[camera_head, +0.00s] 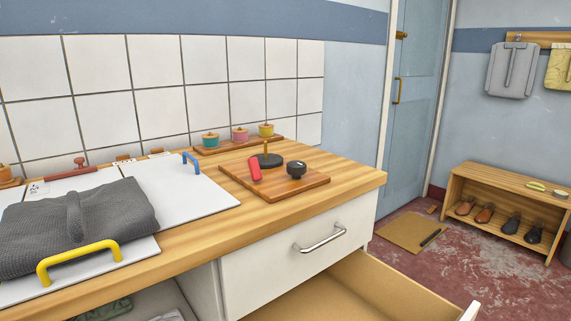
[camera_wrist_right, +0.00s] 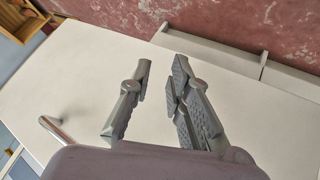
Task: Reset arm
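My right gripper (camera_wrist_right: 160,72) shows in the right wrist view. Its two grey fingers are apart with nothing between them. It is over or in front of a white panel (camera_wrist_right: 85,75), and I cannot tell whether it touches it. Neither gripper shows in the head view, and my left gripper is in no view. In the head view a white press-like unit (camera_head: 215,198) with a yellow handle (camera_head: 75,260) and a blue handle (camera_head: 190,161) sits on the wooden counter. A folded grey cloth (camera_head: 120,215) lies over it.
A wooden board (camera_head: 310,183) holds a red block and dark round pieces. Below the counter a drawer (camera_head: 360,295) stands open, under a shut one with a metal handle (camera_head: 320,237). A shoe bench (camera_head: 500,185) stands at the right. Red floor (camera_head: 520,285) shows between.

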